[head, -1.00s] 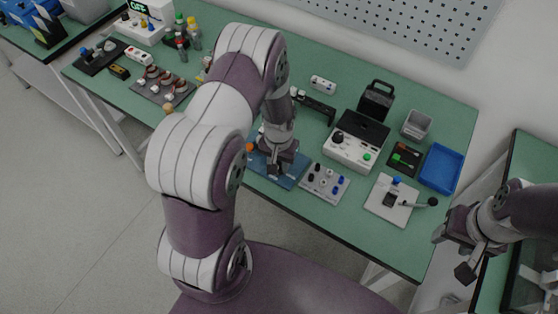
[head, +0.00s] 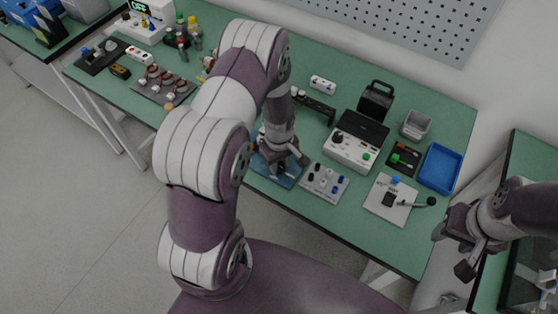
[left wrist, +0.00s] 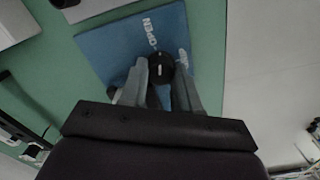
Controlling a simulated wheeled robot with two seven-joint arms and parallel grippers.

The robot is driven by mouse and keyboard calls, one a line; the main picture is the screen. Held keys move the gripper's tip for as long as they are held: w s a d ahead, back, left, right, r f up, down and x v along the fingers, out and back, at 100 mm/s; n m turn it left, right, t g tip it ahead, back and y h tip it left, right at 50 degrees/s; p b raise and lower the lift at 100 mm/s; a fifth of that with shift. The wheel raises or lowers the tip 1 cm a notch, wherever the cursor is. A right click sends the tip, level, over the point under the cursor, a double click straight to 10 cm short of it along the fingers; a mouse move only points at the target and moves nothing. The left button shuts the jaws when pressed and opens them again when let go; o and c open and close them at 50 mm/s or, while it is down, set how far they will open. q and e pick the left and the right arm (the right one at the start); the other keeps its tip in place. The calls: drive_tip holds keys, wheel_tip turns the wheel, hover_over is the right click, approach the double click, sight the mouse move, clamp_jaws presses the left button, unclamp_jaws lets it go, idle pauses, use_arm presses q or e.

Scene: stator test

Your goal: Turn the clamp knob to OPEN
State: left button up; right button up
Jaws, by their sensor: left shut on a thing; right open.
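The blue fixture plate (left wrist: 108,52) lies on the green bench and also shows in the head view (head: 287,180) under my left gripper. The black clamp knob (left wrist: 161,66) sits on it, with a white mark on its top. The printed word OPEN (left wrist: 149,36) is just above the knob in the left wrist view; a second label at its right is not legible. My left gripper (left wrist: 161,70) is shut on the knob, one finger on each side. In the head view my gripper hides the knob. My right gripper (head: 462,252) is open and empty, off the bench's right end.
A panel with several coloured terminals (head: 325,182) stands close to the right of the plate. Beyond are a white meter box (head: 350,150), a white lever fixture (head: 388,208) and a blue tray (head: 456,166). A stator board (head: 150,91) is at the left.

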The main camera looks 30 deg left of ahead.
use_arm(q)
drive_tip(key=shift+n, duration=1.3)
use_arm(e)
drive_tip(key=shift+r, duration=0.1)
use_arm(q)
drive_tip(key=o, duration=1.1)
drive_tip(key=shift+c, duration=0.2)
drive_tip(key=shift+d, duration=0.1)
use_arm(e)
drive_tip(key=shift+d, duration=0.1)
